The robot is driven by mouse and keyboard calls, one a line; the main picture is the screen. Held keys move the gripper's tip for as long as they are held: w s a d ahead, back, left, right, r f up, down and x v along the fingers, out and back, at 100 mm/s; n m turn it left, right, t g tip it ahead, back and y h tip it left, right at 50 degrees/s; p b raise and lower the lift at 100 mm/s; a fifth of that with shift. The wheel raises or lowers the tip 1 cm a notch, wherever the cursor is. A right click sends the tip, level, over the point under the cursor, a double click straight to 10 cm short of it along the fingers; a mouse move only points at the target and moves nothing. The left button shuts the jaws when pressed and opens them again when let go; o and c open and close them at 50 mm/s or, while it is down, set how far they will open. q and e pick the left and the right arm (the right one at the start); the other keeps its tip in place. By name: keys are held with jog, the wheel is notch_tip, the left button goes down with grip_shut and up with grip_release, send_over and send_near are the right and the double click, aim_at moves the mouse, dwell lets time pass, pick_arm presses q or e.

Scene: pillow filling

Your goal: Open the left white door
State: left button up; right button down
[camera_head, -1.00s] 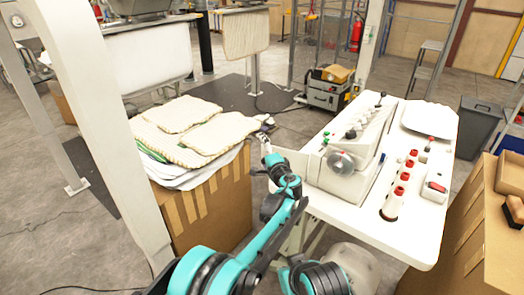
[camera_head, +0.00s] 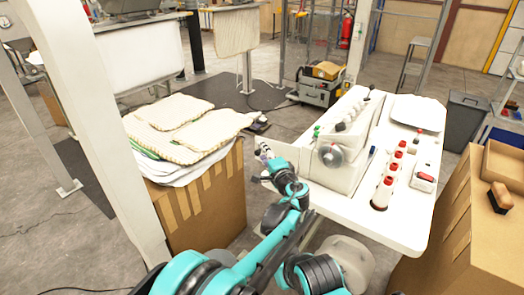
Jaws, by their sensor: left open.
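The white machine (camera_head: 343,172) stands on a white table (camera_head: 405,225) right of centre. A thin white panel (camera_head: 287,151), which looks like the left white door, sticks out from the machine's left side. My left gripper (camera_head: 262,153) is at the panel's outer left edge, with its fingers pointing away from me. It is open. The fingertips are small, and I cannot tell whether they touch the panel. My left arm hides the lower part of the panel. My right gripper is not in view.
A cardboard box (camera_head: 207,205) topped with cream pillow covers (camera_head: 185,125) stands close to the left of the gripper. A white post (camera_head: 115,130) rises farther left. Red-topped spools (camera_head: 388,181) stand on the table. Another cardboard box (camera_head: 440,240) is at the right.

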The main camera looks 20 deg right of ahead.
pick_arm(q)
jog(key=shift+s, duration=0.65)
jog(key=shift+d, duration=0.15)
